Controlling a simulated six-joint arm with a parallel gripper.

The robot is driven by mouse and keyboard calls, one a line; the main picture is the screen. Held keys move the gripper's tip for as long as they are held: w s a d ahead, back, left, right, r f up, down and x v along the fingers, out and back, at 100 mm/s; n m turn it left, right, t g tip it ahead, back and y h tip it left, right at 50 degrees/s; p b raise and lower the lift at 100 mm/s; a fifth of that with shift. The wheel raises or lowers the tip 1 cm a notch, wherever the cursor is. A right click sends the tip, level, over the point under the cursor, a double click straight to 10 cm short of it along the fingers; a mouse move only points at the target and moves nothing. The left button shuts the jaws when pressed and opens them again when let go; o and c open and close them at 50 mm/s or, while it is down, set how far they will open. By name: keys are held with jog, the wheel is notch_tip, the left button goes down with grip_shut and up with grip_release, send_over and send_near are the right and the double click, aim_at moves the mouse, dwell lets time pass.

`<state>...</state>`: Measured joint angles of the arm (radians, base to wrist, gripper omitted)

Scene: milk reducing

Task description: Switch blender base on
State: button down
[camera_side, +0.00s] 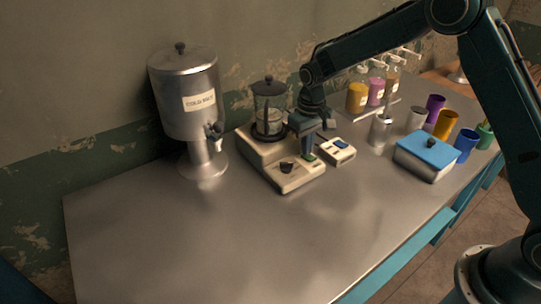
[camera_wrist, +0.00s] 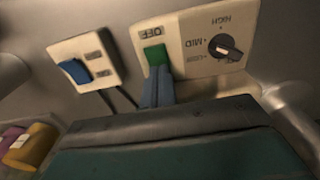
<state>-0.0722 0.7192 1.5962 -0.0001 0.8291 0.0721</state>
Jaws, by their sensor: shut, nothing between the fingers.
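The blender base (camera_side: 287,176) is a cream box on the metal table, with a lidded glass jar (camera_side: 269,108) standing on its rear part. Its front panel shows in the wrist view (camera_wrist: 196,45). On that panel are a green switch (camera_wrist: 155,55) with the label OFF beside it, and a black knob (camera_wrist: 226,48) among the marks LOW, MID and HIGH. My gripper (camera_wrist: 160,80) is shut and empty. Its fingertips are at the edge of the green switch and seem to touch it. In the side view my gripper (camera_side: 309,153) points down over the panel, partly hiding the switch.
A small cream box with a blue switch (camera_side: 338,145) sits close right of the base. A steel water dispenser (camera_side: 188,100) stands at left. Bottles (camera_side: 375,92), metal and coloured cups (camera_side: 445,124) and a blue-lidded box (camera_side: 427,155) are at right. The front left table is clear.

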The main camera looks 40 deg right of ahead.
jog(key=shift+r, duration=3.45)
jog(key=shift+r, duration=0.1)
jog(key=s+d+r+t, duration=0.2)
jog(key=s+r+t, duration=0.1)
jog(key=s+r, duration=1.15)
jog(key=s+d+t, duration=0.1)
jog(key=s+t, duration=0.1)
jog(key=s, duration=1.7)
jog(key=shift+d+r+t, duration=0.15)
jog(key=shift+d+t, duration=0.15)
jog(key=shift+d, duration=0.05)
